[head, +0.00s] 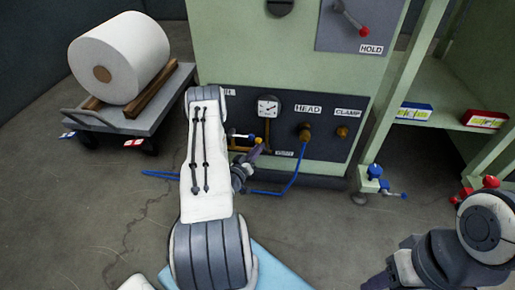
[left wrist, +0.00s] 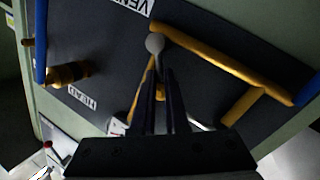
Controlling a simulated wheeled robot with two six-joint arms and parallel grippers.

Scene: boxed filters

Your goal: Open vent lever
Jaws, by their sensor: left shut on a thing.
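The vent lever (left wrist: 155,43) shows in the left wrist view as a thin stem with a grey ball end, close to the VENT label (left wrist: 128,10). My left gripper (left wrist: 161,75) is shut on the stem, with the ball just beyond its fingertips. In the head view my left gripper (head: 251,155) is at the lower part of the dark panel (head: 325,115), near the small VENT label (head: 283,153). The arm and gripper hide most of the lever there. My right arm is at the lower right; its gripper is out of the picture.
The panel carries a gauge (head: 268,106), brass HEAD (head: 304,131) and CLAMP (head: 341,131) fittings, and a blue hose (head: 293,176). A yellow pipe (left wrist: 220,56) runs beside the lever. A cart (head: 140,118) with a white roll stands left. Boxes (head: 414,112) sit on the right shelf.

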